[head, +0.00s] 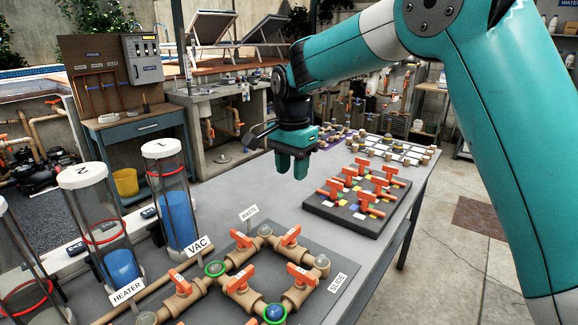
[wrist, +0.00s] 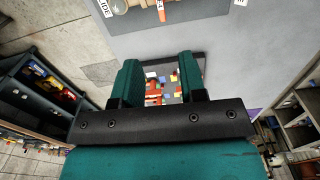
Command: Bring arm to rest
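My gripper (head: 292,165) hangs at the end of my teal arm, above the grey table (head: 222,200) in the head view. Its fingers point down, with clear air under them. In the wrist view my gripper (wrist: 160,75) shows two teal fingers standing apart with a gap between them. Nothing is held in the gap. A dark board with orange-handled pieces (head: 358,198) lies on the table to the right of my gripper. Part of this board (wrist: 165,75) shows beyond the fingers in the wrist view.
A pipe manifold with orange valves (head: 240,280) stands at the table's near end. Clear cylinders with blue liquid (head: 178,215) stand at left. A tray of small pieces (head: 392,150) lies farther back. A control panel (head: 143,58) stands behind a workbench (head: 133,125). Bare tabletop lies below my gripper.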

